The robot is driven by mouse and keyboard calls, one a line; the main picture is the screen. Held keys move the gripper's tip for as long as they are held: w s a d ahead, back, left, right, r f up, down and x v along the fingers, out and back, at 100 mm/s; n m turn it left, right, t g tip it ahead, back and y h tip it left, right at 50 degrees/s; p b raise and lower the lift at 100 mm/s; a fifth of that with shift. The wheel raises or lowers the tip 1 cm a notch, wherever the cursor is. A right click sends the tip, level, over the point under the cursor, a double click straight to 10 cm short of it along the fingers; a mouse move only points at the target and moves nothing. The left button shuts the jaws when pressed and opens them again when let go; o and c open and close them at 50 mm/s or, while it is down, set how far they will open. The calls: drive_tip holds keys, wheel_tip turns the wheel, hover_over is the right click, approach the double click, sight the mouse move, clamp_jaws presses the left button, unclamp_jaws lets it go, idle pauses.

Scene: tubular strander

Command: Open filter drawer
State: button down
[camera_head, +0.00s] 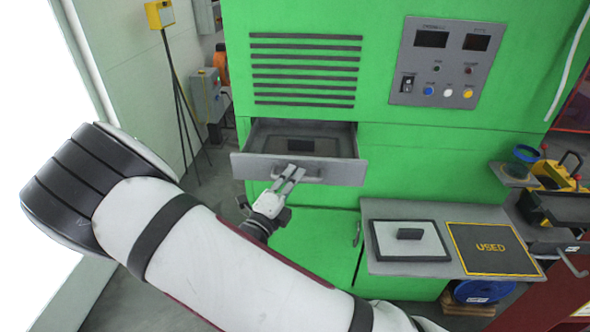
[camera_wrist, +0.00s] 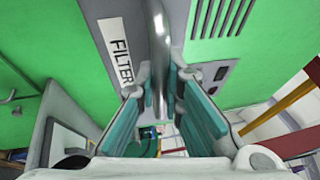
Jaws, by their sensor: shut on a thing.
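The grey filter drawer (camera_head: 345,173) stands pulled out of the green cabinet in the head view, and its inside shows from above. A dark block (camera_head: 301,144) lies in the drawer. My gripper (camera_head: 291,173) is at the drawer's front, shut on its handle (camera_head: 314,179). In the wrist view the silver handle bar (camera_wrist: 158,40) runs between the teal-padded fingers of my gripper (camera_wrist: 157,88). The drawer front there carries a white FILTER label (camera_wrist: 121,56). The fingers hide part of the handle.
Vent slats (camera_head: 305,70) and a control panel (camera_head: 444,62) are on the green cabinet above. A grey shelf (camera_head: 385,209) at lower right bears a white-and-black tray (camera_head: 440,252) with a dark block and a black USED mat (camera_head: 491,262). A tripod (camera_head: 180,90) stands at left.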

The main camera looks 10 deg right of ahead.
drive_tip(key=shift+s+a, duration=0.1)
drive_tip(key=c, duration=1.7)
unclamp_jaws()
drive_tip(key=v, duration=1.2)
